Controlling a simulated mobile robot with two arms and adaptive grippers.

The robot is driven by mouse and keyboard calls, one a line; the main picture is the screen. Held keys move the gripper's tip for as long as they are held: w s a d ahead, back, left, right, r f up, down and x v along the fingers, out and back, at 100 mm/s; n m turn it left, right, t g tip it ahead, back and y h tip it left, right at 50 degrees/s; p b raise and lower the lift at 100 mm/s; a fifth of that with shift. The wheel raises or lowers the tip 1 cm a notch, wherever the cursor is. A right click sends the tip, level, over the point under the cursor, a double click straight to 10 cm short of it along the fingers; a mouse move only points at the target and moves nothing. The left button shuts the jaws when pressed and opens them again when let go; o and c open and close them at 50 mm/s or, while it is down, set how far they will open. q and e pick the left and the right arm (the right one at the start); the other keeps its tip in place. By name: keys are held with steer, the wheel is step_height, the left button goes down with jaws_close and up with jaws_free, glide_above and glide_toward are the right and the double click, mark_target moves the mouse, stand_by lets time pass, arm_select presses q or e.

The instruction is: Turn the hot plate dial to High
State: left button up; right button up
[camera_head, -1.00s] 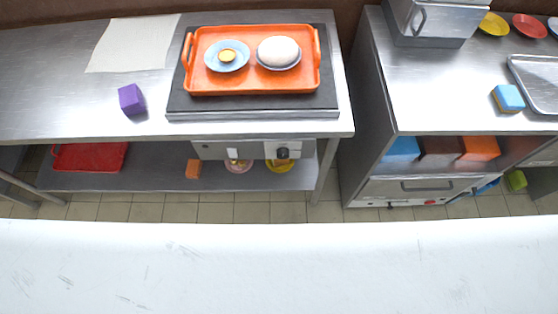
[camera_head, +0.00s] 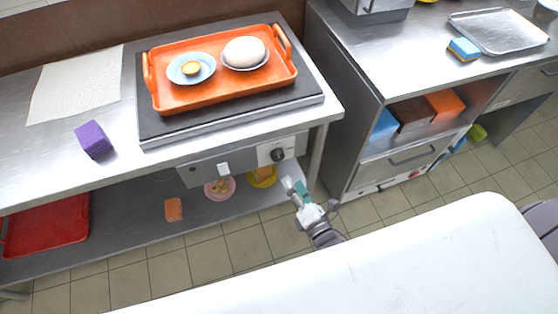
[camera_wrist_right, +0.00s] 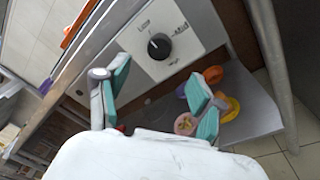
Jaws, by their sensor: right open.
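The hot plate dial (camera_head: 277,155) is a black round knob on a light panel at the front edge of the metal counter. It also shows in the right wrist view (camera_wrist_right: 159,46), with small lettering around it; the dial setting is hard to read. The hot plate (camera_head: 151,128) is a dark slab on the counter above. My right gripper (camera_head: 296,187) is open and empty, below and slightly right of the dial, apart from it. In the right wrist view its teal-padded fingers (camera_wrist_right: 158,86) are spread, with the dial beyond them. My left gripper is not in view.
An orange tray (camera_head: 191,98) with two dishes sits on the hot plate. A purple block (camera_head: 93,140) and a white cloth (camera_head: 75,85) lie to its left. The lower shelf (camera_head: 134,222) holds bowls and a red tray (camera_head: 46,233). A white surface (camera_head: 400,255) fills the foreground.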

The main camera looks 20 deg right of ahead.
mark_target(278, 159)
steer(key=w, duration=0.3)
steer(key=w+a, duration=0.1)
steer(key=w, duration=0.5)
steer(key=shift+a, duration=0.25)
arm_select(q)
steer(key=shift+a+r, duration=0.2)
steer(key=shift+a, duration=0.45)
arm_select(e)
steer(key=shift+s, duration=0.1)
steer(key=c, duration=1.1)
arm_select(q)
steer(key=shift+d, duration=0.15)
arm_select(e)
steer(key=shift+c, duration=0.2)
